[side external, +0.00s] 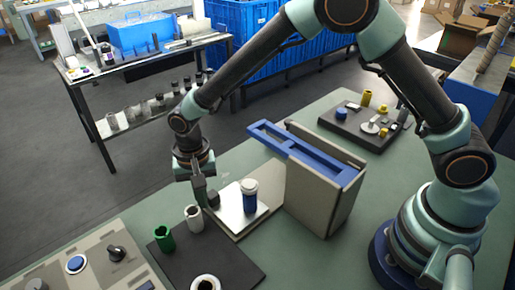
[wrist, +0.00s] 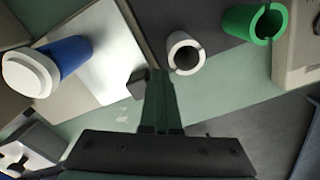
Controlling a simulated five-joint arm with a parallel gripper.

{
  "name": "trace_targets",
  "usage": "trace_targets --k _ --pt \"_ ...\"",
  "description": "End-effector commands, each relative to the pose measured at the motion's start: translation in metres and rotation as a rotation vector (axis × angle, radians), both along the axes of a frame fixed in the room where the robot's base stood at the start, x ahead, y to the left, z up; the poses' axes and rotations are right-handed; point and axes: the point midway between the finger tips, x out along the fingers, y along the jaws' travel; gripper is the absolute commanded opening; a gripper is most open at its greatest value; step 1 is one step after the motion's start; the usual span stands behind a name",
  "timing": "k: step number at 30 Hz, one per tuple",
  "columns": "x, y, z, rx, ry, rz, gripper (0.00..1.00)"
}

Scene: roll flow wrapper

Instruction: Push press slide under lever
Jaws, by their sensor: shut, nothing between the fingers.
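The press slide is a white plate (side external: 231,216) lying flat in front of the beige press housing (side external: 325,190); it also shows in the wrist view (wrist: 110,55). A blue roll with a white cap (side external: 249,198) stands upright on it, also in the wrist view (wrist: 48,67). The blue lever (side external: 300,157) lies along the top of the housing and sticks out left. A small dark block (wrist: 138,84) sits at the plate's near edge. My gripper (wrist: 160,76) is shut and empty, low beside this block; I cannot tell whether they touch.
A dark mat (side external: 205,250) carries a green ring (side external: 164,238) and white rings (side external: 194,218). A control panel (side external: 95,255) with a blue button is at the lower left. A dark tray (side external: 365,128) with small parts lies behind the housing.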

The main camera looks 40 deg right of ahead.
Motion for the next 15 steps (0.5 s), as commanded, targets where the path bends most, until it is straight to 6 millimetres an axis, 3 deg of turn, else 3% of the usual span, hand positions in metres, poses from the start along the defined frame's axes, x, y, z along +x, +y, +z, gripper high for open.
trace_targets --k 15 --pt "0.001 -0.030 0.000 0.000 -0.001 -0.003 0.00"
